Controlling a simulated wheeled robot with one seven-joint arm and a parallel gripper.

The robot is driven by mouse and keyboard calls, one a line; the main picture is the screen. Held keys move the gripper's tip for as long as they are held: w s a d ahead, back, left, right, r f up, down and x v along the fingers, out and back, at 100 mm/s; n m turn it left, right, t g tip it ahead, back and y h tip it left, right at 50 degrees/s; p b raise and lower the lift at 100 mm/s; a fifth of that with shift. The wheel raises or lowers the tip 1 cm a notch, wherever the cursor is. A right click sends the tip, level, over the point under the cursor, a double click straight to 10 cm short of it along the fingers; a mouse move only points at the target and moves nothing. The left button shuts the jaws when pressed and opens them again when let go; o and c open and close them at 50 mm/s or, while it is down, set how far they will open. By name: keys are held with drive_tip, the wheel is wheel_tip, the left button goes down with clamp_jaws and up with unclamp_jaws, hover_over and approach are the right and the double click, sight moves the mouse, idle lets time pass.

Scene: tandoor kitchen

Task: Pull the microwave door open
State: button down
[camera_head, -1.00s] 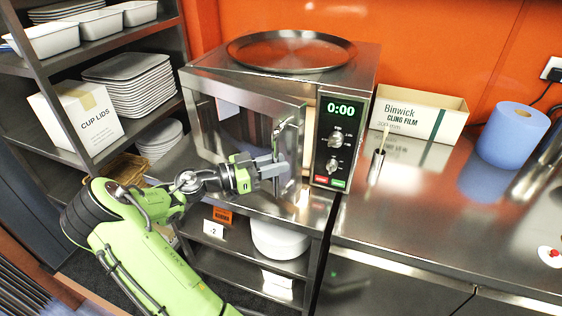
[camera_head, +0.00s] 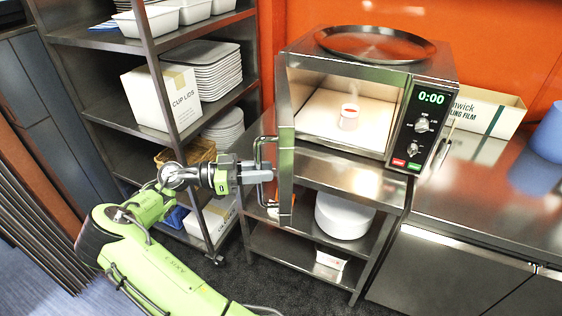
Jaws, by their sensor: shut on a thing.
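The microwave (camera_head: 368,75) stands on a steel shelf unit, its display reading 0:00. Its door (camera_head: 286,140) is swung wide open on its left-side hinge and shows nearly edge-on, pointing towards me. The lit cavity shows a small pinkish-white cup (camera_head: 349,117) on its floor. The bar handle (camera_head: 261,165) is on the door's outer face, to the left. My gripper (camera_head: 265,173) reaches in from the left and is shut on the handle; the fingertips partly hide the lower handle.
A round steel tray (camera_head: 375,43) lies on top of the microwave. A shelf rack with white trays and a cup lids box (camera_head: 163,98) stands at the left, close behind my gripper. A cling film box (camera_head: 487,110) is on the counter at the right. Open floor lies in front.

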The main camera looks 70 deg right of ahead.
drive_tip(key=w+a+y+p, duration=0.1)
drive_tip(key=w+p, duration=0.2)
drive_tip(key=w, duration=0.4)
drive_tip(key=shift+w+a+m+g, duration=0.3)
drive_tip(key=shift+w+a+m, duration=0.05)
drive_tip(key=shift+w+m, duration=0.05)
drive_tip(key=shift+r, duration=0.1)
drive_tip(key=c, duration=1.1)
unclamp_jaws()
drive_tip(key=v, duration=0.7)
drive_tip(key=shift+w+a, duration=0.15)
drive_tip(key=shift+w, duration=0.1)
